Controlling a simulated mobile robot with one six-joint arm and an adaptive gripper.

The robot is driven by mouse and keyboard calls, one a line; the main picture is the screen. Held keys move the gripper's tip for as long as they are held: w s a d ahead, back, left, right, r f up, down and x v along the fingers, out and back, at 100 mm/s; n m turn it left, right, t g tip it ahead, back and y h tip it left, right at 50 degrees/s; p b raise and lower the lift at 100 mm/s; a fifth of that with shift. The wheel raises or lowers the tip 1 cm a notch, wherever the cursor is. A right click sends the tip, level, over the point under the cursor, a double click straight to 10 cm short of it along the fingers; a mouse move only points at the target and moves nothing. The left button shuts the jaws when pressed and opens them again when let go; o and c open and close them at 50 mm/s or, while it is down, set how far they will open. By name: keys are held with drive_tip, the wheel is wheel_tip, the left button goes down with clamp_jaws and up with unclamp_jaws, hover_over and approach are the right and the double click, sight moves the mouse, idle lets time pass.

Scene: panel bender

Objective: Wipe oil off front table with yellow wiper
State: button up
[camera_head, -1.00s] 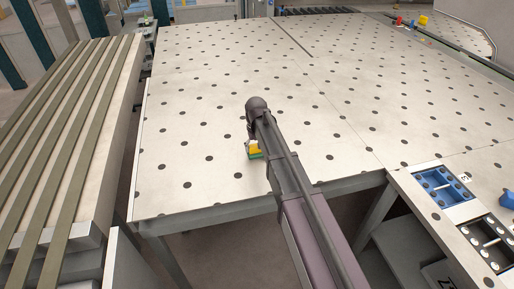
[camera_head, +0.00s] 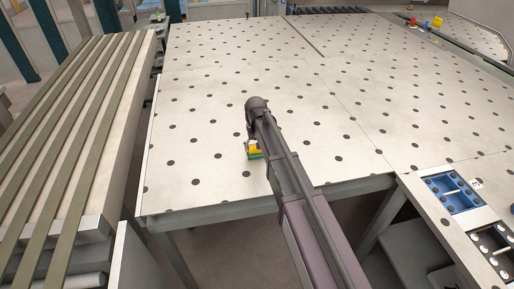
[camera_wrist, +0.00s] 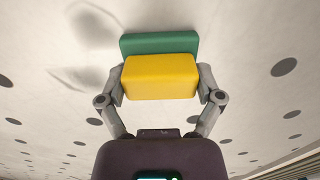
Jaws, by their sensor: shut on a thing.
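The front table (camera_head: 215,120) is a wide pale surface dotted with dark round spots. The yellow wiper (camera_wrist: 160,78) has a yellow block body and a green pad; its yellow and green also show in the head view (camera_head: 254,147), partly behind my arm. My gripper (camera_wrist: 161,84) is shut on the yellow block, one finger at each side. The green pad is at or very near the table top; I cannot tell if it touches. Faint greyish smears or shadows (camera_wrist: 80,78) show left of the wiper in the wrist view. No clear oil patch shows in the head view.
A slatted bench (camera_head: 80,130) runs along the table's left side, with a narrow gap between. A blue tray (camera_head: 452,193) and a dark tray (camera_head: 494,243) sit at the right front. Small coloured items (camera_head: 424,23) lie at the far right. The table around the wiper is clear.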

drive_tip(key=shift+w+a+f, duration=0.1)
drive_tip(key=shift+w+a, duration=0.15)
drive_tip(key=shift+w, duration=0.55)
drive_tip(key=shift+d, duration=0.1)
drive_tip(key=shift+w+d, duration=0.3)
drive_tip(key=shift+d, duration=0.55)
drive_tip(key=shift+w+d, duration=0.25)
drive_tip(key=shift+d, duration=0.55)
drive_tip(key=shift+w+d, duration=0.25)
drive_tip(key=shift+d, duration=0.65)
drive_tip(key=shift+w+d, duration=0.25)
drive_tip(key=shift+d, duration=0.6)
drive_tip(key=shift+d, duration=0.15)
drive_tip(key=shift+w+d, duration=0.3)
drive_tip(key=shift+d, duration=0.5)
drive_tip(key=shift+w+d, duration=0.3)
drive_tip(key=shift+d, duration=0.45)
